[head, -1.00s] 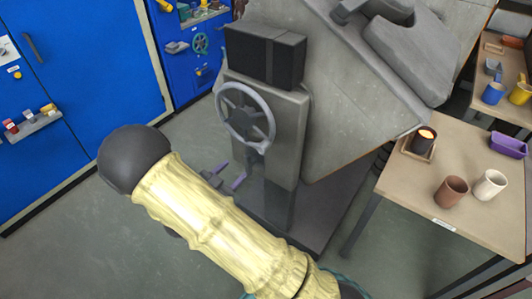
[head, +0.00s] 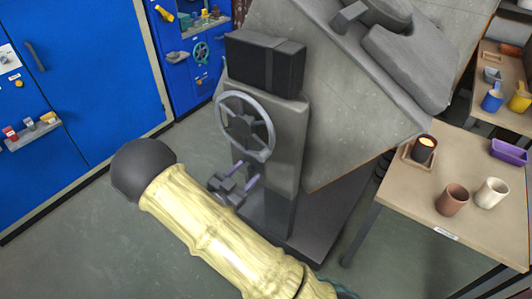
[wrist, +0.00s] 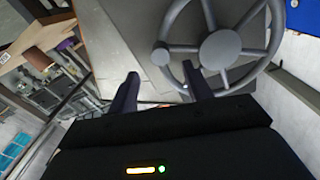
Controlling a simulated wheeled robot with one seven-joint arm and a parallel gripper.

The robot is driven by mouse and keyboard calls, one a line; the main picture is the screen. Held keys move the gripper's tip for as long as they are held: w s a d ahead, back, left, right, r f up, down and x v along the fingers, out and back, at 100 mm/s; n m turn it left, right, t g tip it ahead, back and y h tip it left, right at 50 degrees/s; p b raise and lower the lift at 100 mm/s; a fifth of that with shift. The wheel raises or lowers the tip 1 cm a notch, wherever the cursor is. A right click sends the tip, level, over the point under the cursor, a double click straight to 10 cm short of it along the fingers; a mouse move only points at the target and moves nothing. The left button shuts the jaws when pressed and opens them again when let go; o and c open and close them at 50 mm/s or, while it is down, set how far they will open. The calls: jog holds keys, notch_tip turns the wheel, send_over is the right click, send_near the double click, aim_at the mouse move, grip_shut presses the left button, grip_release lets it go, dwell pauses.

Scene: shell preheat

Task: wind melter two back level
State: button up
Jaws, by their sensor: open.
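The melter is a large grey machine (head: 290,150) with its upper body tilted. A grey spoked handwheel (head: 246,125) is on the near face of its column. In the wrist view the wheel (wrist: 220,48) fills the upper right, and a round knob (wrist: 160,55) sits at its rim. My gripper (head: 250,172) is just below the wheel in the head view. In the wrist view its fingers (wrist: 160,72) are open with nothing held. The knob lies in line with the gap between them; I cannot tell the depth between them. No label marks which melter this is.
Blue cabinets (head: 90,80) stand at the left. Grey floor (head: 70,240) is open at lower left.

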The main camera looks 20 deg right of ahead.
aim_at(266, 154)
jog(key=x, duration=1.1)
jog(key=shift+p, duration=0.3)
jog(key=shift+c, duration=0.2)
jog(key=shift+f, duration=0.1)
grip_shut()
